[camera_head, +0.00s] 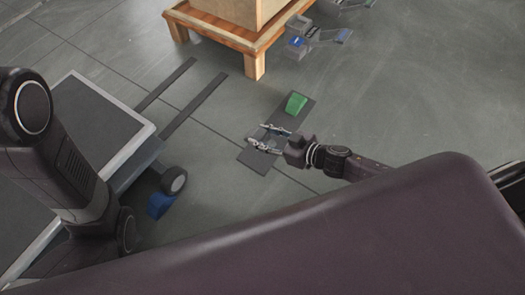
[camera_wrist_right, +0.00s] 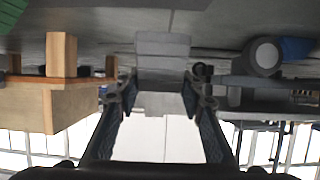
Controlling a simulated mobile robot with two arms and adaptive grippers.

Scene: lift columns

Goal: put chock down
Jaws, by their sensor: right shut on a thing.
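My right gripper (camera_head: 266,140) is low over a dark mat (camera_head: 253,161) on the floor, shut on a grey chock. In the right wrist view, the grey chock (camera_wrist_right: 163,50) shows at the tips of the right gripper (camera_wrist_right: 160,95). In the head view the chock is small and mostly hidden by the fingers; I cannot tell whether it touches the mat. A green chock (camera_head: 295,103) sits at the mat's far end, apart from the gripper. A blue chock (camera_head: 159,205) is on the floor beside a wheel. My left arm shows at the left; its gripper is out of view.
A grey-topped cart (camera_head: 95,125) with a dark wheel (camera_head: 173,180) stands at the left. Two dark strips (camera_head: 195,105) lie on the floor beyond it. A wooden crate on a pallet (camera_head: 225,38) is at the back, with small grey bins (camera_head: 298,35) to its right. Floor at right is clear.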

